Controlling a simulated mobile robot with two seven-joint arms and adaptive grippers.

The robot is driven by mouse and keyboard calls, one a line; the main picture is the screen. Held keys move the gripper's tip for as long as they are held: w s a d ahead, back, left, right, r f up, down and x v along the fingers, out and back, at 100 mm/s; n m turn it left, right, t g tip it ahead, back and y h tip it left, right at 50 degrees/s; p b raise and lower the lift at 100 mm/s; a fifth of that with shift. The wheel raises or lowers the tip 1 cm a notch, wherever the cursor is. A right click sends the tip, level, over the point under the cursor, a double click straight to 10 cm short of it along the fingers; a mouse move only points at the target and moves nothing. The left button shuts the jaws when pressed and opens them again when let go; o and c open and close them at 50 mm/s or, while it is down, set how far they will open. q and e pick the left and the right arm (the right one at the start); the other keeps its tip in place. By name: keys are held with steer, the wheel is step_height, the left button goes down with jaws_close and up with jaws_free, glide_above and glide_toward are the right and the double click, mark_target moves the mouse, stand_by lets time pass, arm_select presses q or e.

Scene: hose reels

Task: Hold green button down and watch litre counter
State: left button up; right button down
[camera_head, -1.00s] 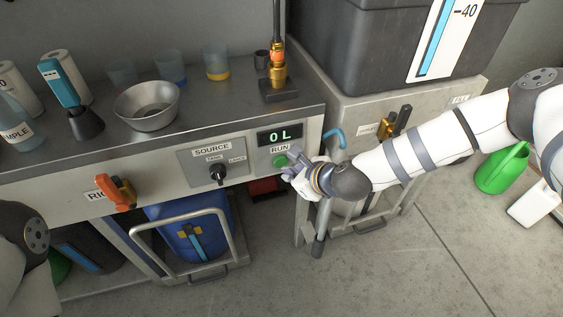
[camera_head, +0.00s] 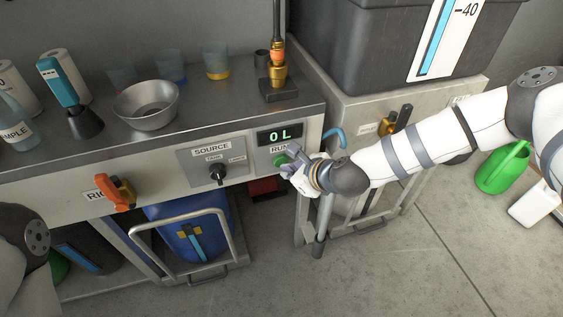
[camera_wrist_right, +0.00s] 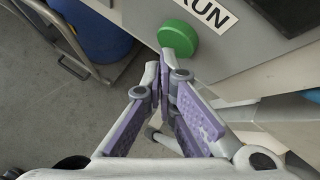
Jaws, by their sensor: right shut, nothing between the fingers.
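The green button (camera_head: 280,161) sits under the RUN label on the bench front, partly hidden by my right gripper in the head view. The litre counter (camera_head: 281,136) above it reads "0 L". My right gripper (camera_head: 288,158) is shut and empty, with its fingertips at the button. In the right wrist view the green button (camera_wrist_right: 178,38) is just beyond the closed fingertips (camera_wrist_right: 166,58). They look very close to its lower edge; I cannot tell whether they touch or press it. My left gripper is out of view; only part of my left arm shows at the lower left.
A source selector knob (camera_head: 217,172) is left of the button, and an orange valve handle (camera_head: 122,193) is further left. A blue hooked pipe (camera_head: 335,136) stands close right of my gripper. A metal bowl (camera_head: 147,104) and a brass nozzle (camera_head: 278,75) stand on the bench.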

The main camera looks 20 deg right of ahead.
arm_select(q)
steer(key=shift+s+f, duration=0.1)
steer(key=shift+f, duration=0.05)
arm_select(e)
steer(key=shift+w, duration=0.6)
stand_by(1.3)
steer(key=shift+s, duration=0.1)
stand_by(1.4)
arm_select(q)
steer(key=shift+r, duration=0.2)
arm_select(e)
steer(key=shift+s, duration=0.9)
arm_select(q)
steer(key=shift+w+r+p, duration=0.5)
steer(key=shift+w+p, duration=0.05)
steer(key=shift+p, duration=0.05)
arm_select(e)
steer(key=s, duration=0.5)
steer(key=shift+d, duration=0.15)
